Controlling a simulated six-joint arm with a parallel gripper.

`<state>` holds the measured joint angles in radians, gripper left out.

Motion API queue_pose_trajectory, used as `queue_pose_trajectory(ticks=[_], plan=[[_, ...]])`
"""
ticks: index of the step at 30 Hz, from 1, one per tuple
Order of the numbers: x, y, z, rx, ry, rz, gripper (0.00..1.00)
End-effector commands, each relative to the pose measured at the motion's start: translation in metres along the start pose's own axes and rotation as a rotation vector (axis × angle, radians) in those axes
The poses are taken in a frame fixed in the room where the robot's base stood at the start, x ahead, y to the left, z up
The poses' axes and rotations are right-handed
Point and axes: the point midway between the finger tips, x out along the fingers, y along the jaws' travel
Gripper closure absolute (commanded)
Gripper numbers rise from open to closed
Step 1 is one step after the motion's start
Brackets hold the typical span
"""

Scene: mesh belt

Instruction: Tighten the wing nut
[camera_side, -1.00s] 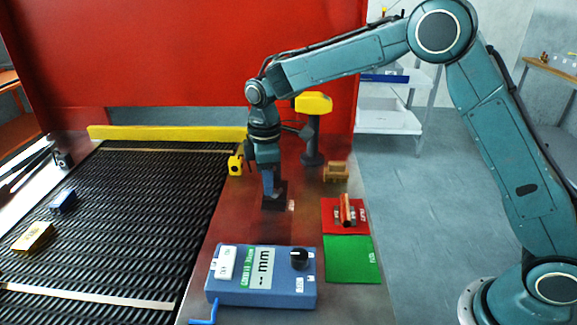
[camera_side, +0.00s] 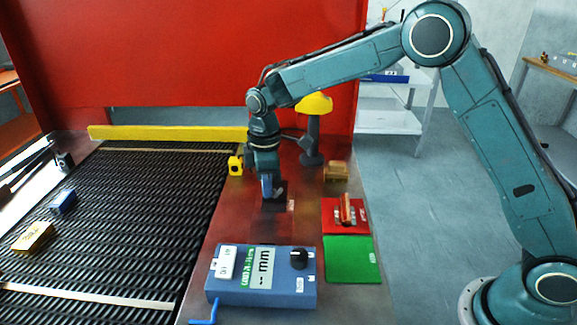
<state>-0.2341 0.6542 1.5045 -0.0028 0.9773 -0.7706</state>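My gripper (camera_side: 268,193) points down at a small dark block (camera_side: 281,194) on the brown metal table, left of the red mat. The fingertips are at the block's top, and they hide whatever is between them. No wing nut can be made out; it may be hidden by my gripper. The fingers are too small and dark to tell whether they are open or shut.
A blue gauge box (camera_side: 262,278) with a black knob stands in front. A red mat (camera_side: 330,222) with metal parts and a green mat (camera_side: 352,260) lie to the right. A yellow-topped post (camera_side: 312,135) and a tan block (camera_side: 335,171) stand behind. The mesh belt (camera_side: 125,215) runs at left.

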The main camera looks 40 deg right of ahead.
Motion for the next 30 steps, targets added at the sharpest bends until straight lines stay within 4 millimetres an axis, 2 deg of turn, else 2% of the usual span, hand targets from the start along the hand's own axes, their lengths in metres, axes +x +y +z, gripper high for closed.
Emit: queue_pose_trajectory(ticks=[7,16,20,30], plan=[[0.0023,0.0013,0.0049,0.102,-0.013,-0.007,1.00],[0.0030,0.0015,0.0062,0.119,-0.017,-0.009,1.00],[0.0030,0.0017,0.0062,0.119,-0.016,-0.009,0.75],[0.0007,0.0017,0.0031,0.113,-0.008,-0.004,0.73]])
